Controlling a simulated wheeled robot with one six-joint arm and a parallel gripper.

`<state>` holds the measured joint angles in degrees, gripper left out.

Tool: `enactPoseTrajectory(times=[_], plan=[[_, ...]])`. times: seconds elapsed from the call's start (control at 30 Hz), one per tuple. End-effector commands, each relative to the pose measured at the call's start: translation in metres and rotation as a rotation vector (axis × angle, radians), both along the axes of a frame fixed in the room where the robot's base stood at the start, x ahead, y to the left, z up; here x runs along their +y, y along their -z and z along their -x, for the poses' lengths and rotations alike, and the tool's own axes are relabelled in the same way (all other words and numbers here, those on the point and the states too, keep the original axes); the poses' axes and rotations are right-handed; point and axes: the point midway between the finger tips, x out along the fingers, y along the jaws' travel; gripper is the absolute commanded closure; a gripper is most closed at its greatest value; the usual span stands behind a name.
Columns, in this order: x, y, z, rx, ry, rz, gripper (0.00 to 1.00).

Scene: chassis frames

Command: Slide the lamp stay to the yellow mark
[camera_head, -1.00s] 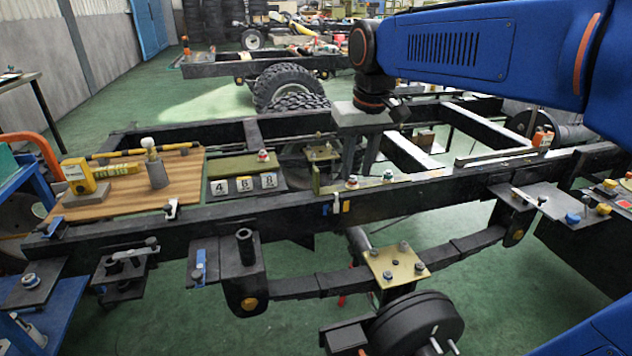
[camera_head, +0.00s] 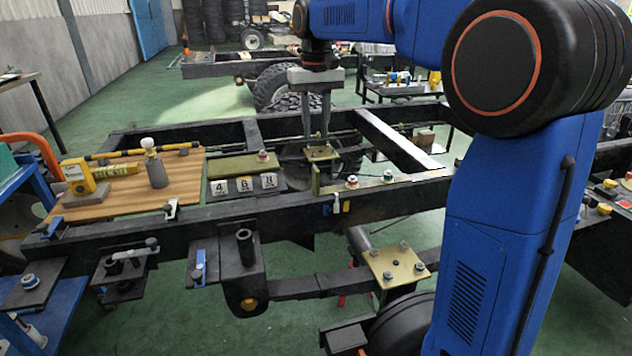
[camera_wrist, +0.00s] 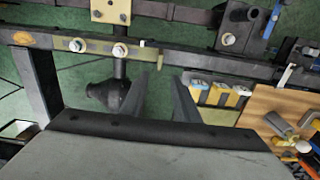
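An olive bracket (camera_head: 317,178), which I take to be the lamp stay, sits on the near chassis rail. It has an upright plate at its left and a flat strip with two bolts. A white tab (camera_head: 337,202) hangs on the rail face between a blue mark (camera_head: 326,209) and the yellow mark (camera_head: 346,206). The wrist view shows the bolted strip (camera_wrist: 98,47). My gripper (camera_head: 316,138) is open and empty, fingers pointing down, above and behind the bracket. The wrist view shows a gap between its fingers (camera_wrist: 161,84). The marks are not clear there.
A brass-coloured plate (camera_head: 319,153) lies just behind the bracket, below my fingers. Number blocks (camera_head: 244,184) and a wooden board (camera_head: 120,200) with a yellow tool lie to the left. My blue arm hides the right part of the rail.

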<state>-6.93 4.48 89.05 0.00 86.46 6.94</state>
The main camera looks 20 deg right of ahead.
Motion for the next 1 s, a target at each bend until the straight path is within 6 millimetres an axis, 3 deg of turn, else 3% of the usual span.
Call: enactPoseTrajectory(times=[0.7, 1.0], plan=[[0.000, 0.122, 0.001, 0.004, 0.000, 0.001, 0.72], [0.000, 0.159, 0.001, 0.001, 0.000, 0.000, 0.72]])
